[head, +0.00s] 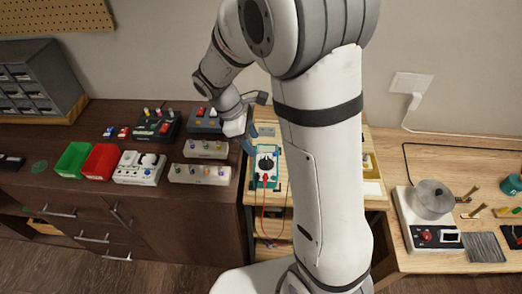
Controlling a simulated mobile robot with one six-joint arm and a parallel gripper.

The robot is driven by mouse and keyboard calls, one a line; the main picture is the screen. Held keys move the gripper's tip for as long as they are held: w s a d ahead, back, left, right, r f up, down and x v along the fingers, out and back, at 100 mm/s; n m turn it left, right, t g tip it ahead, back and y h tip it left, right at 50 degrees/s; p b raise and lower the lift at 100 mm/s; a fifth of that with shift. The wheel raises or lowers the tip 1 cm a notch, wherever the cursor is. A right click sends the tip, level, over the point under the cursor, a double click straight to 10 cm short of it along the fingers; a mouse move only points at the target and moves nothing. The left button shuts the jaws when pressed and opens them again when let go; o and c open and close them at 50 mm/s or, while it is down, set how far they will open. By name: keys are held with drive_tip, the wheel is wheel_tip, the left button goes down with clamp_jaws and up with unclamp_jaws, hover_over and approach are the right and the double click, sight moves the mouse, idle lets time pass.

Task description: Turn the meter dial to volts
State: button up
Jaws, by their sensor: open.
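The meter (267,174) is a small teal-edged unit with a pale face, lying on the light wooden bench in the middle of the head view. Its black round dial (265,163) shows near the centre of the face; the pointer's setting is too small to read. A red lead runs down from the meter over the bench's front edge. My gripper (250,148) hangs just above and to the left of the meter's upper end, with bluish fingers pointing down. It is open and looks empty. Whether it touches the meter cannot be told.
Pedal-like boxes with knobs (203,174) stand left of the meter on the dark cabinet, beside red (101,161) and green bins (73,159).

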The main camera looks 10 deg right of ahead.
sight(265, 160)
drive_tip(key=x, duration=0.7)
drive_tip(key=shift+d+f+p, duration=0.15)
drive_tip(key=shift+f+p, duration=0.15)
drive_tip(key=shift+f, duration=0.05)
drive_tip(key=c, duration=0.7)
